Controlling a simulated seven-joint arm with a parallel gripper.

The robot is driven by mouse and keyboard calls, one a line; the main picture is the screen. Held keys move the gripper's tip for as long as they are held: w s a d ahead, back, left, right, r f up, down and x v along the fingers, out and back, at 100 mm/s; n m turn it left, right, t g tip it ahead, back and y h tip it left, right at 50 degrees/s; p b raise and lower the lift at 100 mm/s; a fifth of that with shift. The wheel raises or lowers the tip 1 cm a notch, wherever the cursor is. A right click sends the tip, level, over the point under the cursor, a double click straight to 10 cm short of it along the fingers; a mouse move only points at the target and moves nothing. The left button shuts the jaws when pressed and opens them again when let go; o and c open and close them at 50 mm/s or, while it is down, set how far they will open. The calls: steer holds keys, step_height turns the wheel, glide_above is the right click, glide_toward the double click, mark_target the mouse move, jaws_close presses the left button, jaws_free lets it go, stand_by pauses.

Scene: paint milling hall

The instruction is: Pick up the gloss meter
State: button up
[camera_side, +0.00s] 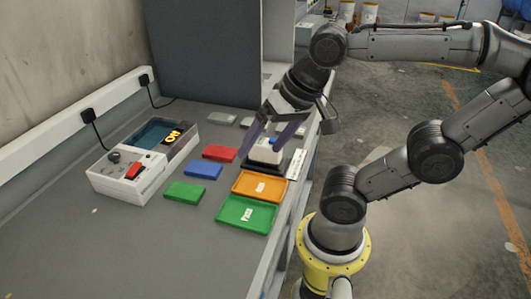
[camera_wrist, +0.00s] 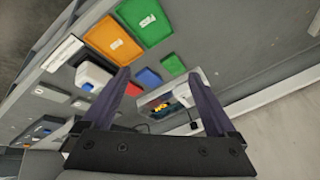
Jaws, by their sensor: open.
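The gloss meter, as I take it, is a small white unit with a blue button (camera_side: 263,155). It sits on a black base on the grey bench, behind the orange tray. In the wrist view the white unit (camera_wrist: 92,76) lies left of my left-hand finger, not between the fingertips. My gripper (camera_side: 262,151) is open, pointing down over this part of the bench, and its fingers overlap the unit in the side view. In the wrist view the gripper (camera_wrist: 160,76) has nothing between its fingers. I cannot tell the exact height gap.
Orange (camera_side: 248,195) and green (camera_side: 233,222) trays lie in front of it. Red (camera_side: 219,153), blue (camera_side: 203,170) and green (camera_side: 185,192) blocks lie to its left. A white instrument with a display (camera_side: 130,172) stands by the wall. A white label strip (camera_side: 296,164) is near the bench edge.

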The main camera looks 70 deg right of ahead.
steer(key=w+d+r+m+g, duration=0.1)
steer(key=w+d+r+m, duration=0.2)
steer(key=m, duration=0.8)
steer(key=m+g, duration=0.4)
steer(key=m, duration=1.3)
glide_above(265, 141)
step_height(265, 141, down, 5)
steer(key=f, duration=0.7)
steer(key=shift+d+f, duration=0.2)
steer(key=shift+f, duration=0.2)
steer(key=f, duration=0.4)
steer(key=shift+s+a, duration=0.15)
steer(key=shift+a, duration=0.15)
steer(key=shift+f, duration=0.6)
jaws_close()
steer(key=shift+d, duration=0.1)
